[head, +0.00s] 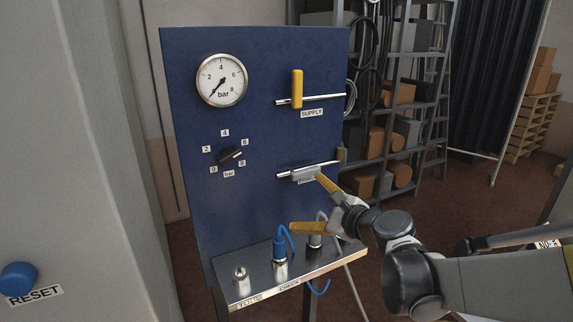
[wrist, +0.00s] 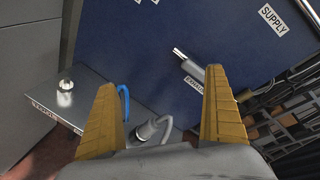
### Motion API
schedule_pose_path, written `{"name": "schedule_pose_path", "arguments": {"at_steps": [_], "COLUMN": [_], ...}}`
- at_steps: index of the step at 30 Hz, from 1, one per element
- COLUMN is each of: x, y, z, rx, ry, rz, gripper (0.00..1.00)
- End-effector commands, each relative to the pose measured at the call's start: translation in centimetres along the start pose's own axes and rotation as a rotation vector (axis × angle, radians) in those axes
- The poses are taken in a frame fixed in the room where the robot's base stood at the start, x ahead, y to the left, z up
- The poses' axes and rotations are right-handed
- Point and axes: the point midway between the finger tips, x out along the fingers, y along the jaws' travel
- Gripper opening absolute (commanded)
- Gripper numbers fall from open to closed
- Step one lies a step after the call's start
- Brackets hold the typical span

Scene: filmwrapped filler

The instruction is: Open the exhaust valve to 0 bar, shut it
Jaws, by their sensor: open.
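The exhaust valve's grey handle (head: 304,174) lies along its short pipe (head: 325,167) low on the blue panel. In the wrist view the handle (wrist: 192,69) is beside the tip of my right finger; whether they touch is unclear. My gripper (head: 306,202) is open, its two orange fingers wide apart with nothing between them; it also shows in the wrist view (wrist: 160,86). The exhaust label (wrist: 195,85) is partly hidden. The pressure gauge (head: 221,80) has its needle pointing lower left, near the bottom of the scale, below 2 bar.
The yellow supply handle (head: 297,88) stands upright across its pipe. A black selector knob (head: 231,157) sits on the panel. A metal shelf (head: 252,287) below carries fittings, a blue-hosed plug (head: 280,249) and a grey-hosed plug close to my lower finger. A blue reset button (head: 18,278) is at left.

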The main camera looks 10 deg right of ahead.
Motion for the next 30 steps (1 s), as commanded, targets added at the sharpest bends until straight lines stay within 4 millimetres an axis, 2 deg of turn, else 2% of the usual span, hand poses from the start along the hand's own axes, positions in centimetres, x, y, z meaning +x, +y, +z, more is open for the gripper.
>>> {"name": "schedule_pose_path", "arguments": {"at_steps": [1, 3, 6, 9, 14, 24, 30], "x": [1.0, 1.9, 2.6, 2.9, 3.9, 10.1, 12.7], "y": [-1.8, -3.5, -5.3, -6.2, -6.8, -8.4, -9.2], "z": [-1.0, -2.3, -3.9, -5.0, -5.4, -4.8, -4.5], "rx": [0.155, 0.359, 0.580, 0.710, 0.769, 0.764, 0.763], "ry": [-0.029, -0.076, -0.134, -0.172, -0.191, -0.190, -0.189], "rz": [-0.054, -0.117, -0.179, -0.212, -0.225, -0.222, -0.223], "gripper": [1.00, 1.00, 1.00, 1.00, 1.00, 1.00, 1.00]}}
